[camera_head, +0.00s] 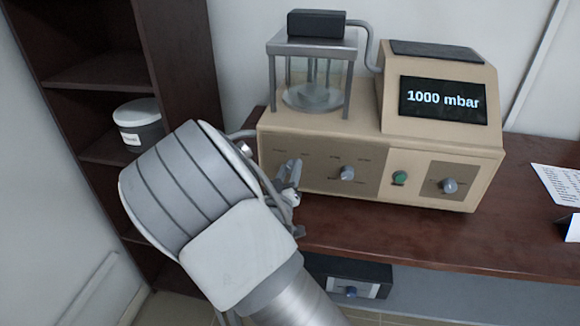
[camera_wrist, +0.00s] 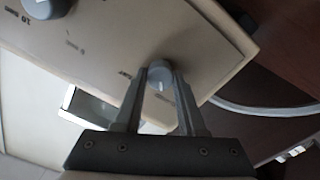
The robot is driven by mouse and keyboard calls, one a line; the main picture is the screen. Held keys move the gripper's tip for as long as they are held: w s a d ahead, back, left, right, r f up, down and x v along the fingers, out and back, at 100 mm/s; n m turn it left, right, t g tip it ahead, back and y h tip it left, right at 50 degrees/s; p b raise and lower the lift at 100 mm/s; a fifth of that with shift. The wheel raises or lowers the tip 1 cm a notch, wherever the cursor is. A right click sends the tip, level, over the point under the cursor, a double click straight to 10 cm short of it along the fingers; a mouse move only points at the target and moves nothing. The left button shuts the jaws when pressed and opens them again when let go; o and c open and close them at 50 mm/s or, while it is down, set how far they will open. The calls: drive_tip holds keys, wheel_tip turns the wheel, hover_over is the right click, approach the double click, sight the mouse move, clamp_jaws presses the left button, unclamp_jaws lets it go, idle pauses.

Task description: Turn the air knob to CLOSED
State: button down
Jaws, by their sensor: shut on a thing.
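A beige vacuum apparatus (camera_head: 400,135) stands on the table, with a brown front panel. My gripper (camera_head: 290,174) is at the left end of that panel in the head view, where my arm and fingers cover the leftmost knob. In the wrist view, my gripper (camera_wrist: 163,85) has one finger on each side of a small grey knob (camera_wrist: 159,72), shut on it. A light pointer mark shows on the knob. The labels beside it are too small and blurred to read, so I cannot tell its setting or confirm that it is the air knob.
A middle knob (camera_head: 347,173), a green button (camera_head: 400,177) and a right knob (camera_head: 449,186) sit along the front. The display (camera_head: 443,99) reads 1000 mbar. A glass chamber (camera_head: 313,85) stands on top. A dark shelf unit (camera_head: 95,75) is at left.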

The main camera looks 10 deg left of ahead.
drive_tip(key=shift+n, duration=0.5)
drive_tip(key=c, duration=0.5)
unclamp_jaws()
drive_tip(key=s+a, duration=0.1)
drive_tip(key=s, duration=1.6)
drive_tip(key=shift+s+p, duration=0.25)
drive_tip(key=shift+p, duration=0.15)
